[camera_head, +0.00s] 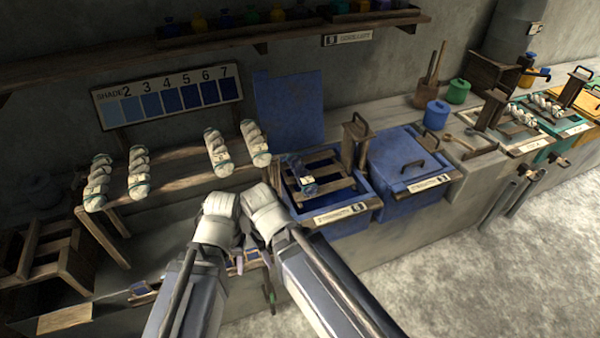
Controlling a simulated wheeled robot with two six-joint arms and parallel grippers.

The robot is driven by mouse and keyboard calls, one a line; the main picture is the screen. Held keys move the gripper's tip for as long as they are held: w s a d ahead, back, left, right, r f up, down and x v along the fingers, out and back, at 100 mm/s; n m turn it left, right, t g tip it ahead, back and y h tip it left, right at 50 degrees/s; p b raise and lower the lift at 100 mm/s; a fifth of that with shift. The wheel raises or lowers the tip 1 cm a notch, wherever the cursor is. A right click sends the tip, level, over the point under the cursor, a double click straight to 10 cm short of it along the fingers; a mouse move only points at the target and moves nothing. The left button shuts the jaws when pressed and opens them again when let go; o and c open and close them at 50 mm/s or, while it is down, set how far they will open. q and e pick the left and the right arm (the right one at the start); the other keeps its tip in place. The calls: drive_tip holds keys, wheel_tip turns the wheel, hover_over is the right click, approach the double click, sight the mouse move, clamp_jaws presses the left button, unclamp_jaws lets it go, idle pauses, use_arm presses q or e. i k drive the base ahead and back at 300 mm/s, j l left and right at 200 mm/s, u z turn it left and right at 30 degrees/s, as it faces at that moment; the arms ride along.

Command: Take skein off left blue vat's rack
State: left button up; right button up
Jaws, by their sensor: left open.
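The left blue vat (346,226) is uncovered, with a wooden rack (335,184) across its top. A small dark-blue skein with a pale tag (300,174) lies at the left side of this rack. My left gripper (239,258) is low in front of the bench, left of the vat and apart from the skein. It is open and I see nothing held in it; its fingers are small and partly hidden by the wrists. My right arm's wrist (264,210) is close beside the left one, near the vat's left edge. Its fingers are not clear.
Several white skeins (139,172) hang on a wooden stand (180,184) to the left. A lidded blue vat (412,160) stands right of the open one. A wooden post (357,140) rises behind the rack. A shade board (168,96) and shelf (290,30) are behind.

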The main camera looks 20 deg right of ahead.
sight(305, 182)
drive_tip(key=i+j, duration=0.45)
drive_tip(key=j+z, duration=0.1)
drive_tip(key=z, duration=1.9)
drive_tip(key=i+j, duration=0.05)
drive_tip(key=j, duration=0.05)
